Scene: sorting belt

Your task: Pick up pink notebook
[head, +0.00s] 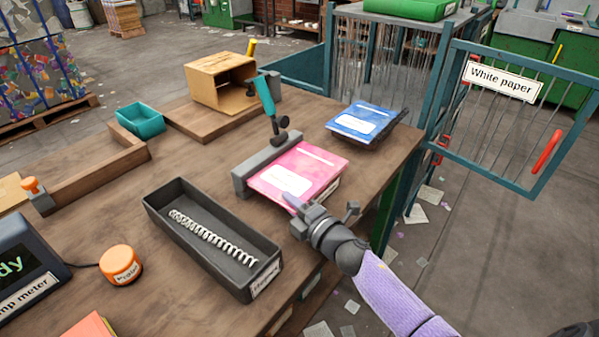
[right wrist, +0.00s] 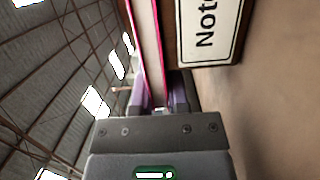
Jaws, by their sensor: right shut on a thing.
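The pink notebook (head: 312,165) with a white label lies by the table's right edge, against a grey block with a teal-handled clamp (head: 267,105). My right gripper (head: 296,203) is at its near corner and shut on its edge. In the right wrist view, the notebook's pink cover edge and pale pages (right wrist: 150,50) run between the purple-grey fingers (right wrist: 160,97). I cannot tell whether the notebook is lifted clear of what is under it. My left gripper is not in view.
A blue notebook (head: 358,121) lies behind. A dark tray (head: 178,225) with a metal spring stands left of my right gripper. A cardboard box (head: 208,87), teal bin (head: 140,119) and orange button (head: 121,264) are on the table. A "White paper" cage (head: 500,80) stands right.

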